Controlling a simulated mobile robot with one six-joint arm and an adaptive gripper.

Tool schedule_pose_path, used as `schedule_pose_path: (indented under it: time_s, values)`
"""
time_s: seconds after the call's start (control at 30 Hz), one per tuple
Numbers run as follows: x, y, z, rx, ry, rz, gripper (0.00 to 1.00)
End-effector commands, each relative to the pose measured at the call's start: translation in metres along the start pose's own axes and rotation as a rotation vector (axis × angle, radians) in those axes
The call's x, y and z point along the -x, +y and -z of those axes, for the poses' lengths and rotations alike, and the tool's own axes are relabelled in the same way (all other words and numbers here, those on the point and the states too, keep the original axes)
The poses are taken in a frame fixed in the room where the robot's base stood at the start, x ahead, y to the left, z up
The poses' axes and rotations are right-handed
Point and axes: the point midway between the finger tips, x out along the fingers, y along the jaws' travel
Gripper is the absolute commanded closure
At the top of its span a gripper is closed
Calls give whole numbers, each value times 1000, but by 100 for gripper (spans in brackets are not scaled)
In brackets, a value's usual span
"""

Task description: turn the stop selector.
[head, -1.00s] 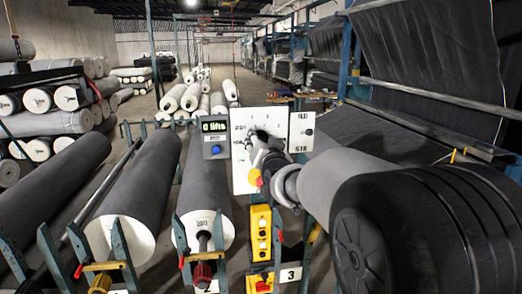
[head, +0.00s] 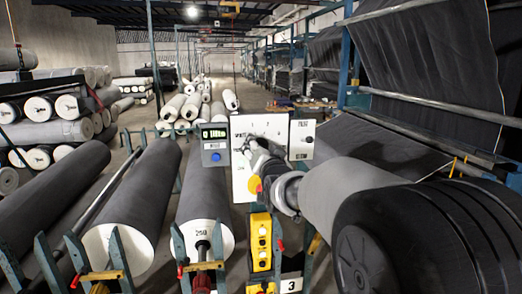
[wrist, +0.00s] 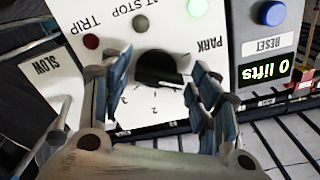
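The stop selector is a black round knob (wrist: 158,68) on a white panel (wrist: 100,20). Digits such as 1 and 2 ring the knob, and PARK is printed beside it. In the wrist view the lettering is upside down. My gripper (wrist: 160,75) is open, one finger on each side of the knob, with small gaps that are hard to judge. Contact is not clear. In the head view my gripper (head: 255,148) is in front of the panel (head: 240,185) and hides the knob. A pale green lamp (wrist: 197,7) looks lit; a dark red TRIP lamp (wrist: 91,41) looks dim.
A grey box with a blue RESET button (wrist: 271,13) and a display reading "0 lifts" (wrist: 264,71) adjoins the panel. A SLOW plate (wrist: 48,70) is on the other side. A yellow pendant (head: 261,242) hangs below. Grey rolls (head: 205,185) lie on racks at left.

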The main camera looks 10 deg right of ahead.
Motion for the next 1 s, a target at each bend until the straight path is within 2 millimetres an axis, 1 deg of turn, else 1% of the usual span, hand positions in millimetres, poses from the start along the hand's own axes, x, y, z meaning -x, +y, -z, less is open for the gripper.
schedule_pose_path:
  time_s: [0.33,0.47,0.57,0.8,0.9,1.0]
  values:
    - [0,0,0,0,0,0,37]
    - [7,0,0,0,0,0,37]
    - [22,0,1,0,1,1,37]
    - [74,-1,1,0,1,1,37]
    - [93,0,0,0,1,1,37]
    - [107,0,1,0,1,1,37]
